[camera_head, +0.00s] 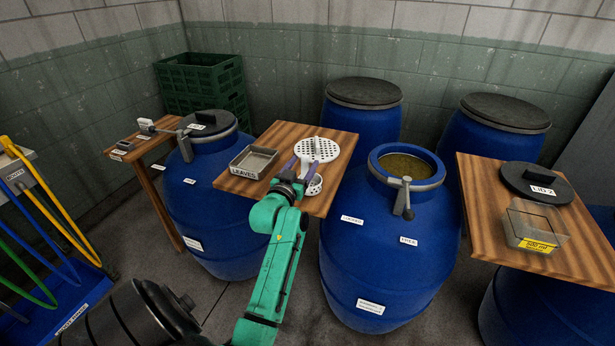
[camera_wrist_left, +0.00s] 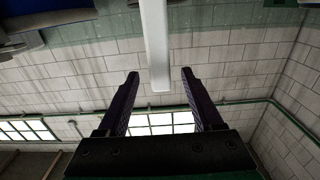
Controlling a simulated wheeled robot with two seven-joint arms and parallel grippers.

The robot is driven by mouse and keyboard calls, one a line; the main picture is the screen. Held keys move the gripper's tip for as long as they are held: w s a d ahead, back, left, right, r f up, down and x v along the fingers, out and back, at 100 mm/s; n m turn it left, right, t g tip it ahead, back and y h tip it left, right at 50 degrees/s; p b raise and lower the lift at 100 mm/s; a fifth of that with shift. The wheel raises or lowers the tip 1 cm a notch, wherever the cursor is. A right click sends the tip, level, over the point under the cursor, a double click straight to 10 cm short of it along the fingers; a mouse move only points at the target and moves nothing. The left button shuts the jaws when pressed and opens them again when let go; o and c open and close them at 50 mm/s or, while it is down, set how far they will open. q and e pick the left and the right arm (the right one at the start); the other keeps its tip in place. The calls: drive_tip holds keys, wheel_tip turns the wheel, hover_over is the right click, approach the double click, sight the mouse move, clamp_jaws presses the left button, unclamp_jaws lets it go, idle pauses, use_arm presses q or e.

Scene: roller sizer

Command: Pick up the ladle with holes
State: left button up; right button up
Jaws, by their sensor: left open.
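The white ladle with holes (camera_head: 317,150) shows its round perforated bowl above the wooden table in the middle. My left gripper (camera_head: 302,166) is open at the near side of that bowl, with its two purple fingers pointing toward it. In the left wrist view, a white bar (camera_wrist_left: 156,45), which looks like the ladle's handle, extends down between the open fingers (camera_wrist_left: 160,75). A gap shows on both sides of it, so it is not gripped. My arm hides part of the table's near edge. My right gripper is not in view.
A metal tray labelled LEAVES (camera_head: 253,161) and a small white holed cup (camera_head: 314,185) are on the middle table (camera_head: 339,143). A black lid (camera_head: 537,182) lies on the right table.

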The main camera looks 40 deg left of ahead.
use_arm(q)
drive_tip(key=x, duration=0.2)
drive_tip(key=shift+w+a+f, duration=0.15)
drive_tip(key=shift+w+a, duration=0.05)
drive_tip(key=shift+w, duration=0.05)
drive_tip(key=shift+s+d, duration=0.1)
clamp_jaws()
